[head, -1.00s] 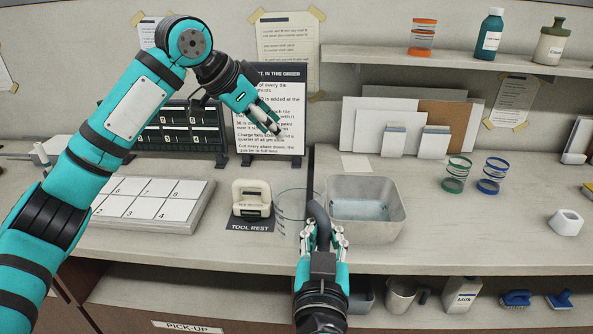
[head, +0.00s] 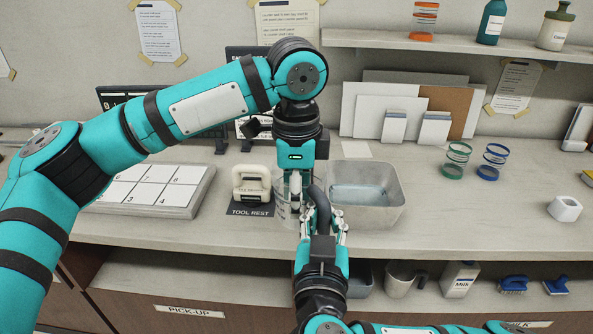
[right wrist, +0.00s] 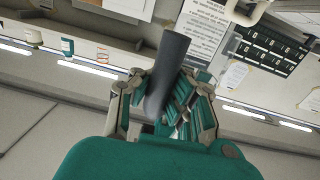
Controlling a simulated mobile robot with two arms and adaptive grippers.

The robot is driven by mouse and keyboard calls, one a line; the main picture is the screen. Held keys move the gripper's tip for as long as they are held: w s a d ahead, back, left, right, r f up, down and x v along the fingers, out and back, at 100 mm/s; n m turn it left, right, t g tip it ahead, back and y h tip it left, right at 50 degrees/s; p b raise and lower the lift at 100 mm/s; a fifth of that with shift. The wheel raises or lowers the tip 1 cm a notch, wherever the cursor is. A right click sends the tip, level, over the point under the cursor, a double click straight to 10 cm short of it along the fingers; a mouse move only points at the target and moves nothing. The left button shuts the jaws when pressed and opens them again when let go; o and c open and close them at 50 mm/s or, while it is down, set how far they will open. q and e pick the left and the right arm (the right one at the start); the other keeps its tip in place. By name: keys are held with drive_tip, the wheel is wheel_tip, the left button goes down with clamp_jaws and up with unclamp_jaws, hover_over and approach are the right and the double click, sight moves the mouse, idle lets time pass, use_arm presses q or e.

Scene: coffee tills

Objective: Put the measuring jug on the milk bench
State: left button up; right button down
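The clear measuring jug (head: 282,192) with a dark handle (head: 319,200) stands beside the tool rest, near the seam between the benches. My right gripper (head: 322,215) comes from the front with its fingers around the handle, which also shows in the right wrist view (right wrist: 168,70); it looks shut on it. My left gripper (head: 296,190) points down at the jug's rim; its fingers look edge-on, so their opening cannot be judged. The bench on the right (head: 480,220), its front label partly hidden and ending in "LK", appears to be the milk bench.
A grey tub (head: 390,218) stands close right of the jug. A pale tool (head: 251,186) sits on the tool rest card (head: 250,211) to the left. Green and blue ringed cups (head: 456,160) and a white holder (head: 565,208) stand farther right. The right bench's middle is clear.

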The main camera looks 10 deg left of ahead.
sight(297, 227)
use_arm(q)
drive_tip(key=shift+w+f, duration=0.1)
drive_tip(key=shift+f, duration=1.85)
drive_tip(key=shift+c, duration=0.3)
clamp_jaws()
use_arm(e)
drive_tip(key=c, duration=1.4)
unclamp_jaws()
